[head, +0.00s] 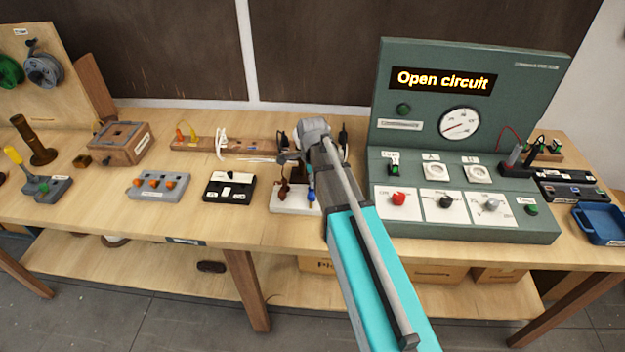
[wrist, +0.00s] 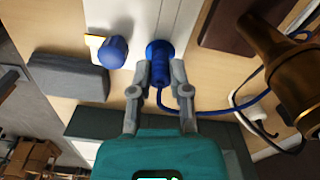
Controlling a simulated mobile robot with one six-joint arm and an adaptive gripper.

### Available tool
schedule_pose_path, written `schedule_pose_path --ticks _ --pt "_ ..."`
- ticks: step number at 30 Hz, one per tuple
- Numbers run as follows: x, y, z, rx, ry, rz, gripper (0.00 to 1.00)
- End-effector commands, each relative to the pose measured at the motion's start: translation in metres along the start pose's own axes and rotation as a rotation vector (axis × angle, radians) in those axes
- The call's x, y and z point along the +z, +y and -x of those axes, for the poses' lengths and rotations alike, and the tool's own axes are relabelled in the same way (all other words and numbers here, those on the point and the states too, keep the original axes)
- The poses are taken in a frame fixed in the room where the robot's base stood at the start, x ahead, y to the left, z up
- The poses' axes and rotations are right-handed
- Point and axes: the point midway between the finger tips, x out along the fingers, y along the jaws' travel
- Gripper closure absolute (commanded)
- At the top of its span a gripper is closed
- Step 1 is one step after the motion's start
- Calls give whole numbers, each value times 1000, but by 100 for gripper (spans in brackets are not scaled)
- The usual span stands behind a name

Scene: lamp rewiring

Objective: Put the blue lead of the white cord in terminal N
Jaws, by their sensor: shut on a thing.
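My gripper (wrist: 160,72) is shut on the blue lead (wrist: 160,75), a ribbed blue sleeve held between both fingertips in the wrist view. The sleeve's front end is at a blue ring (wrist: 153,45) on a white block (wrist: 178,22); I cannot tell how deep it sits. A blue wire (wrist: 208,113) runs from the sleeve to the right. A blue knob (wrist: 113,51) stands to the left of the ring. In the head view, the white block (head: 290,205) lies under my wrist, with a blue part (head: 311,194) above it. No letter N is readable.
A bronze lamp part (wrist: 285,65) and a white cord (wrist: 262,128) are close on the right in the wrist view. A grey block (wrist: 68,75) is on the left. The green test panel (head: 470,235) reads "Open circuit". A black-and-white box (head: 230,187) stands left of the white block.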

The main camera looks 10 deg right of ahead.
Motion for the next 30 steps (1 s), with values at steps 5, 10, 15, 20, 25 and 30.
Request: schedule_pose_path --ticks 5,10,15,20,25,30 --pt "0 0 -2 0 0 0 100" --pt "0 0 -3 0 0 0 100" --pt "0 0 -5 0 0 0 100" --pt "0 0 -6 0 0 0 100" --pt "0 0 -8 0 0 0 100" --pt "0 0 -8 0 0 0 71"
